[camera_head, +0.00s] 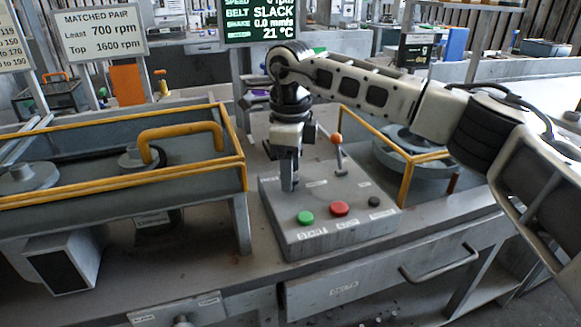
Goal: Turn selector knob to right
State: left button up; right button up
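My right gripper (289,186) points down over the back left part of the grey control box (325,235). Its fingertips are at or just above the box top, and I cannot tell whether they touch it. The fingers look close together, but the gap between them does not show. No selector knob shows clearly; one at the fingertips would be hidden by the gripper. The box also bears a green button (305,217), a red button (340,208), a small dark round control (374,201) and a lever with an orange ball (337,139). My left gripper is not in view.
A yellow-railed frame (120,182) with an orange pipe (180,132) stands left of the box. Another yellow rail (407,178) stands close on the right. A dark screen (261,20) is behind. A drawer handle (440,264) juts out in front.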

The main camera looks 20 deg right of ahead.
notch_tip(320, 180, up, 16)
dwell(0.6)
jog(key=shift+f, duration=0.15)
